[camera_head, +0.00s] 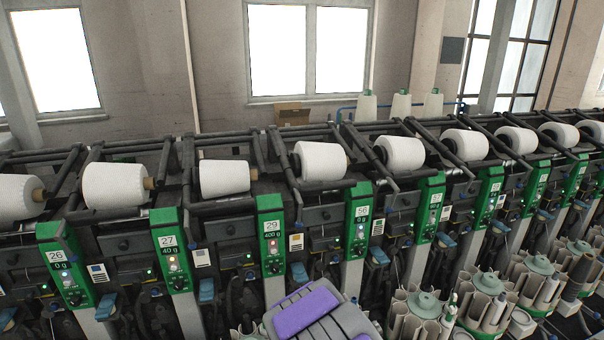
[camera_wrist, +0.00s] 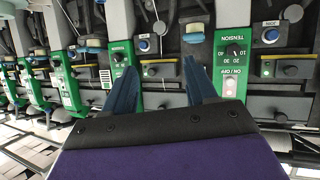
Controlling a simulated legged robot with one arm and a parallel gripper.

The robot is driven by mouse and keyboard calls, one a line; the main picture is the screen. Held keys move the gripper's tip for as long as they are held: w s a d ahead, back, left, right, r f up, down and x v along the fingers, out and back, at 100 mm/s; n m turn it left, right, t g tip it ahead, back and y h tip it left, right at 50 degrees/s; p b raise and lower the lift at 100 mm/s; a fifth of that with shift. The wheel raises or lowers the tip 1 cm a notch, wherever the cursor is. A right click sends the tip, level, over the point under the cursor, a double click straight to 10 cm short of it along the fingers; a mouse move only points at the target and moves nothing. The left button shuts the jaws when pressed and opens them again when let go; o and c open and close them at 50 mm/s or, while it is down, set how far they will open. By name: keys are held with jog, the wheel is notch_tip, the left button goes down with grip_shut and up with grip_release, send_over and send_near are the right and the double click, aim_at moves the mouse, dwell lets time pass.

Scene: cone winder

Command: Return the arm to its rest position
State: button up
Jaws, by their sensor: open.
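My gripper (camera_wrist: 160,64) shows in the wrist view as two dark blue fingers spread apart, with nothing between them. It is open and faces the green and grey front panels of the winder (camera_wrist: 120,60), which appear upside down there. I cannot tell how far the fingers are from the panels. In the head view, my purple and grey arm (camera_head: 308,312) is at the bottom centre, in front of the machine below the unit marked 29. The fingers cannot be made out in that view.
The cone winder's row of green-fronted units (camera_head: 272,240) spans the head view. White yarn cones (camera_head: 320,161) lie along its top. Bobbin holders (camera_head: 425,303) stand close to my arm's right. Three cones (camera_head: 400,106) stand behind the machine, near a cardboard box (camera_head: 292,115).

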jog(key=s+d+r+m+g+h+b, duration=0.1)
jog(key=s+d+r+g, duration=0.2)
jog(key=s, duration=0.4)
jog(key=s+d+r+m+g, duration=0.1)
jog(key=s+d+r+g, duration=0.15)
jog(key=s, duration=0.45)
jog(key=s+r+g, duration=0.2)
jog(key=s+g, duration=0.1)
jog(key=s, duration=0.8)
jog(key=s+d+r+g+y+b, duration=0.1)
jog(key=s+r+g, duration=0.1)
jog(key=s, duration=0.8)
jog(key=s+d+r+n+g+b, duration=0.1)
jog(key=s+r+g, duration=0.2)
jog(key=s, duration=0.8)
jog(key=shift+s+d+g, duration=0.15)
jog(key=shift+s+g, duration=0.2)
jog(key=shift+g, duration=0.3)
